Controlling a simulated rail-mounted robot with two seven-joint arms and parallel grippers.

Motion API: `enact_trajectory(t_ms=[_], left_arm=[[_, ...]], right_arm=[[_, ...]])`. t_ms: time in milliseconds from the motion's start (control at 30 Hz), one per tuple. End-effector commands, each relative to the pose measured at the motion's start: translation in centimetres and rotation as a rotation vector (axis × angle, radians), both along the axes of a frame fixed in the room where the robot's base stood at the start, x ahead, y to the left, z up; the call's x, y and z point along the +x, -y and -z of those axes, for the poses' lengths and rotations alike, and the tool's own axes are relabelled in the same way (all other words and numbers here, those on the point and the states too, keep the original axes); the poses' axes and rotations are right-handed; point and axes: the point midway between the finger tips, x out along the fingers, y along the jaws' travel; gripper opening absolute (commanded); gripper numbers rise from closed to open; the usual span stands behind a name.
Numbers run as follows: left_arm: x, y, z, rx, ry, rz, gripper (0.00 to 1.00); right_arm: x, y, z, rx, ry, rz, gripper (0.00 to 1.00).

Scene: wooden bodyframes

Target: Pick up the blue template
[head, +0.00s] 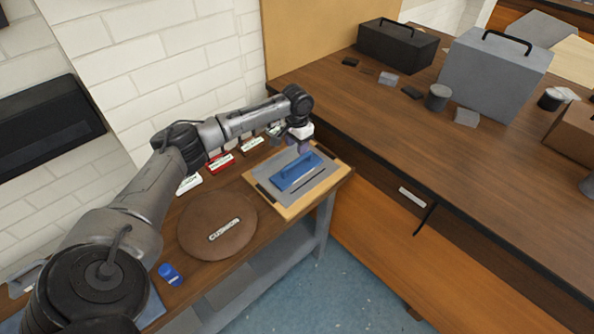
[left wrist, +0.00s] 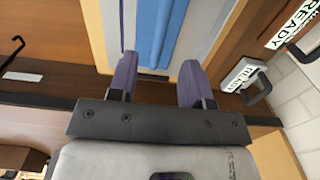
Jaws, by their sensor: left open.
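The blue template (head: 297,172) lies on a grey panel on a wooden board (head: 287,213) at the right end of the low side table. It has a raised ridge along its top. In the left wrist view the blue template (left wrist: 157,35) shows as a long blue strip running up between the fingers. My left gripper (head: 303,148) is above the far edge of the board, close to the template. In the left wrist view its two purple fingers (left wrist: 157,80) are apart with nothing between their tips. My right gripper is in neither view.
A round brown cushion (head: 217,226) and a blue cup-like item (head: 170,274) sit on the low table. Labelled blocks (head: 222,163) stand along the wall. The larger workbench (head: 440,150) at right holds black and grey cases.

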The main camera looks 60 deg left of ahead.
Motion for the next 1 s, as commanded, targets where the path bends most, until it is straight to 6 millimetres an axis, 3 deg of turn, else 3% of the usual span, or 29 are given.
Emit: enact_trajectory(t_ms=[133,533,833,1000], left_arm=[[0.0,0.0,2.0,0.0,0.0,0.001,0.45],[0.0,0.1,3.8,0.001,0.0,0.002,0.45],[0.0,0.1,7.6,0.001,0.0,0.002,0.45],[0.0,0.1,8.0,0.002,0.003,0.003,0.45]], right_arm=[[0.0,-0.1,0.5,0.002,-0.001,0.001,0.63],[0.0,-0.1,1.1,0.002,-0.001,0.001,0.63],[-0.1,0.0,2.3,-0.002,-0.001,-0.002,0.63],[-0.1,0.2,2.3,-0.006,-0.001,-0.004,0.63]])
